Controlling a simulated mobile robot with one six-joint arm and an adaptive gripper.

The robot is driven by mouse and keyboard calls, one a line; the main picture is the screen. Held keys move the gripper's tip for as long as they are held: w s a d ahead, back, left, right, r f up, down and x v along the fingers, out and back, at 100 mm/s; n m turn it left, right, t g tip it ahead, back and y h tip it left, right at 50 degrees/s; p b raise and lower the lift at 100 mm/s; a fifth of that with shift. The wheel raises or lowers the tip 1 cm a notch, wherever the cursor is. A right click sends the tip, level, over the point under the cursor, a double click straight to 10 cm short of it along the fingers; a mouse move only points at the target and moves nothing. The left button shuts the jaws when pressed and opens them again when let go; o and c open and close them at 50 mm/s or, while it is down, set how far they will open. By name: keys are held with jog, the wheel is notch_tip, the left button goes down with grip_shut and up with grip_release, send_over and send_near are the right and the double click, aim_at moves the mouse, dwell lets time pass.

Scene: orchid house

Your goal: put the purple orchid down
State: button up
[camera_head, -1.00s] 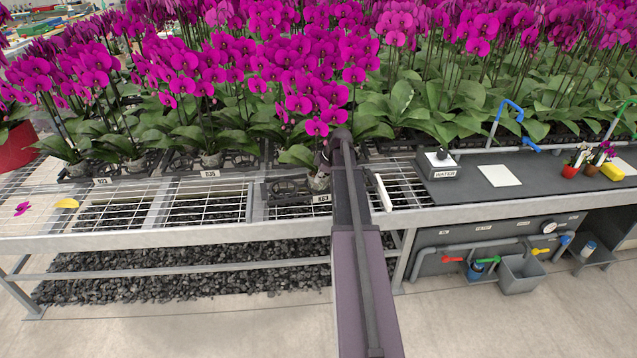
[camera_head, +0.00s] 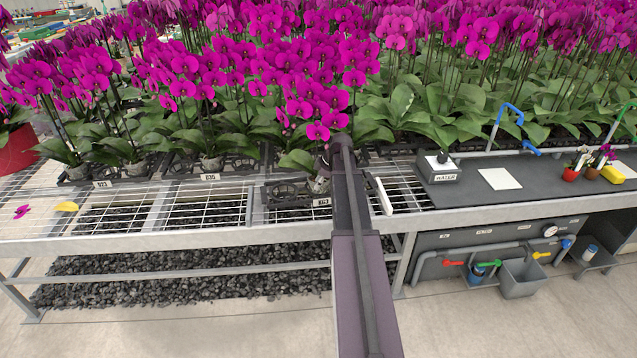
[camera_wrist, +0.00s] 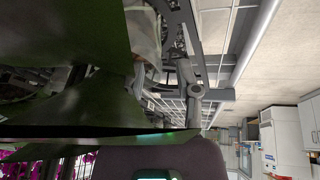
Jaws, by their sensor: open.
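The purple orchid (camera_head: 318,131) stands upright with its clear pot (camera_head: 318,184) at the black tray labelled 863 (camera_head: 285,192), near the bench's front edge. My gripper (camera_head: 325,163) is at the pot, just below the leaves, and is open. My arm hides the right side of the pot and part of the tray. In the wrist view, dark green leaves (camera_wrist: 70,40) fill the left side and the pot (camera_wrist: 143,36) shows beside the tray's black rim (camera_wrist: 183,28). Whether the pot's base sits fully in a tray cell is hidden.
Dense purple orchids in black trays (camera_head: 205,170) fill the bench behind. Bare wire mesh (camera_head: 205,208) lies left of the tray, with a fallen petal (camera_head: 22,212) and a yellow leaf (camera_head: 66,207). A white stick-like object (camera_head: 383,195) and a dark worktop (camera_head: 470,187) are to the right.

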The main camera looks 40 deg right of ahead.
jog(key=shift+r, duration=0.1)
jog(key=p+v, duration=1.1)
jog(key=v, duration=0.1)
dwell(0.6)
dwell(1.3)
jog(key=shift+r, duration=0.1)
jog(key=c, duration=0.3)
jog(key=shift+r+p, duration=0.2)
jog(key=shift+p, duration=0.15)
